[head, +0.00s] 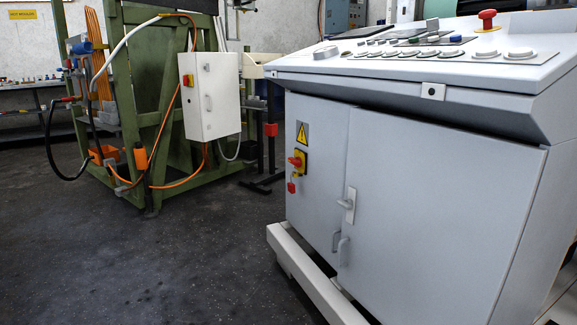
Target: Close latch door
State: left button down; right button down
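A grey control cabinet (400,290) fills the right side of the head view. Its front has a left door (312,165) and a wider right door (450,190). A light latch handle (349,204) sits near the left edge of the right door. Two small pull handles, one on the left door (336,240) and one on the right door (344,251), stand side by side below it. Both doors look flush or nearly so; I cannot tell whether the latch is engaged. Neither of my grippers is in view.
The cabinet's sloped top carries buttons and a red emergency stop (487,17). A white beam (305,275) runs along the cabinet's base. A green frame (150,120) with a white switch box (210,95) and cables stands at the back left. Dark floor (130,260) at front left is clear.

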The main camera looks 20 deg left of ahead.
aim_at(433, 228)
jog(key=u, duration=0.25)
jog(key=i, duration=1.1)
jog(key=z, duration=0.85)
